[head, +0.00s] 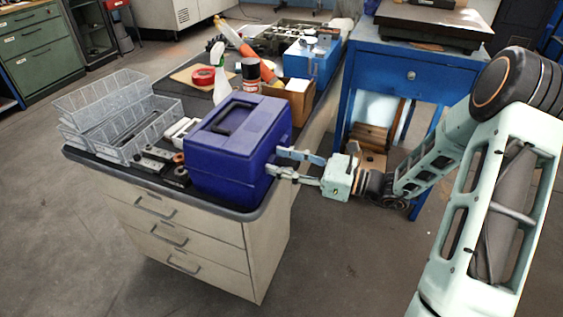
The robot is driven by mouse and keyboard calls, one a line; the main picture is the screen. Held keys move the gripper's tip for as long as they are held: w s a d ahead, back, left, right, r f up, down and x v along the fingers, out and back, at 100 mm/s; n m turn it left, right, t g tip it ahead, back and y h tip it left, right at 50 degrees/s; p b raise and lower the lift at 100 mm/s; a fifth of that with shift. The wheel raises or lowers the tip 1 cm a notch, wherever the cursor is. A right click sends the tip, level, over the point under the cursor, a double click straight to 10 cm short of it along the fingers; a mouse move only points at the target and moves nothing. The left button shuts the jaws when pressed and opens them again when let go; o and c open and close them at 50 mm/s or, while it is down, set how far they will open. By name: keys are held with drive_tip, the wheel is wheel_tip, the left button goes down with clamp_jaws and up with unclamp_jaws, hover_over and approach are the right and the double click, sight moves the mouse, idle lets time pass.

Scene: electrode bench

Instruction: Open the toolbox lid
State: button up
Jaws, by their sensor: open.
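The toolbox (229,158) is a dark blue box at the near right corner of the bench. Its lid (236,122) is closed, with a dark handle (221,117) on top. My gripper (275,161) comes in from the right with its two fingers apart, at the toolbox's right side. The fingertips are close to that side, one above the other in the picture. I cannot tell whether they touch the box. No latch can be made out.
Grey wire baskets (115,112) and small metal parts lie left of the toolbox on the bench (72,152). A spray bottle (221,80), a dark can (251,76) and a cardboard box (299,101) stand behind it. A blue table (412,72) stands at the back right.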

drive_tip(key=shift+a, duration=0.1)
drive_tip(key=shift+c, duration=0.6)
clamp_jaws()
